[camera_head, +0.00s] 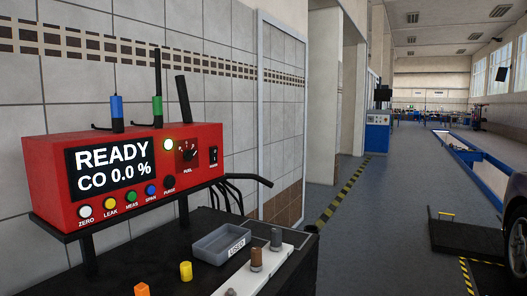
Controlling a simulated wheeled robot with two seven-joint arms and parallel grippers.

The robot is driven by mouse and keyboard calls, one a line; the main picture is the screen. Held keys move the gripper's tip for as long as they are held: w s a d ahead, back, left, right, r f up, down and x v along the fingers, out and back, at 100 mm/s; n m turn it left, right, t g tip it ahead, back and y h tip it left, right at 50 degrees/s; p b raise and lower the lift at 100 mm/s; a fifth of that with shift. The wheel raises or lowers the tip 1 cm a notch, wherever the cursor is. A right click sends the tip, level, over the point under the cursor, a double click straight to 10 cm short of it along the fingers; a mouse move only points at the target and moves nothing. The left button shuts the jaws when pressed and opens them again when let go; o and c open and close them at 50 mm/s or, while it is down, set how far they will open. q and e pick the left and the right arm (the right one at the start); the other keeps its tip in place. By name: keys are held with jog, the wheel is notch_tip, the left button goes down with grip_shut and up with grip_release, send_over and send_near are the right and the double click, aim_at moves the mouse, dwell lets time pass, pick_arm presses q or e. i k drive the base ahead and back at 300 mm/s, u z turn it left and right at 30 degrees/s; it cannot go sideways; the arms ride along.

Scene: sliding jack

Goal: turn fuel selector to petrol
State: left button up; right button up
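The fuel selector (188,153) is a small dark rotary knob above the label FUEL on the right part of a red gas analyser's front (200,136). Its position markings are too small to read, so I cannot tell which fuel it points to. The analyser's display (112,167) reads READY and CO 0.0 %. A pale lamp (168,144) glows left of the selector. Neither of my grippers is in view.
Buttons labelled ZERO, LEAK, MEAS, SPAN and PURGE line the analyser's lower front; a dark switch (213,155) is at its right. Below, a dark bench top holds a grey tray (221,244) marked USED and small cylindrical parts. A black handle (250,180) juts out right.

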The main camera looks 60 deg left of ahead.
aim_at(189, 156)
jog(key=i, duration=1.65)
jog(key=u, duration=2.65)
